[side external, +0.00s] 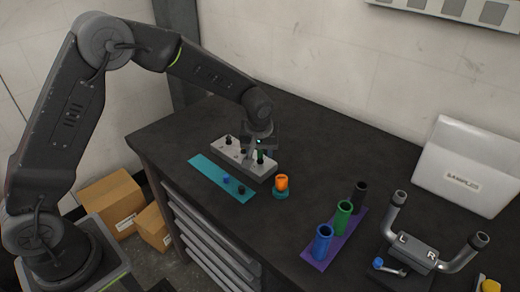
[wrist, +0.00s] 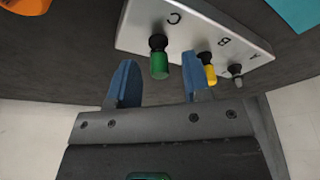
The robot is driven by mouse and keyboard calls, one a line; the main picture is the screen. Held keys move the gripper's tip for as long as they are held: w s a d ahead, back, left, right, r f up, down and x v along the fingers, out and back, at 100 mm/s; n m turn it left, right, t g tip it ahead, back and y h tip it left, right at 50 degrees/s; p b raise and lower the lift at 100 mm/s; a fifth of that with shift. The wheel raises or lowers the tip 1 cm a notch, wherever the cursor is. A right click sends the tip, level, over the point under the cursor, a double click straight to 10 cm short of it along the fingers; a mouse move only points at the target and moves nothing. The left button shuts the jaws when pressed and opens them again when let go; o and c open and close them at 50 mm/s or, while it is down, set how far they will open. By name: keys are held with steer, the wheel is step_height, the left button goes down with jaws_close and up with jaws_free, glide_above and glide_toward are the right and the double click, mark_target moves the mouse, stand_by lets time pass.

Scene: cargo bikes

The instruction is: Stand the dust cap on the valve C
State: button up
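In the wrist view a pale grey block (wrist: 185,20) carries the letters C, B and A. At C a green piece (wrist: 160,66) and a black piece (wrist: 158,42) are in line. I cannot tell for sure which is the dust cap or whether it is fully seated. My gripper (wrist: 160,90) is open, its blue fingers apart on either side of the green piece, with a visible gap. In the side view my gripper (side external: 261,146) is low over the right end of the block (side external: 232,151), partly hiding C.
At B stands a yellow and black piece (wrist: 209,68), at A a grey one (wrist: 236,74). Coloured cups stand on a purple mat (side external: 318,258) near a handlebar (side external: 418,253).

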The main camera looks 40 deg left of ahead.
steer(key=v, duration=1.3)
steer(key=s+a+r+m+t+h, duration=0.1)
steer(key=s+r+m, duration=0.1)
steer(key=s+r, duration=0.35)
steer(key=s+a+r+m+t, duration=0.1)
steer(key=s+a+r, duration=0.1)
steer(key=s, duration=0.6)
steer(key=s+f+m+t, duration=0.1)
steer(key=s+m, duration=0.3)
steer(key=s, duration=0.9)
steer(key=shift+s+a+f+m+h, duration=0.15)
steer(key=shift+a+f+m+h, duration=0.15)
steer(key=shift+a+f+h, duration=0.1)
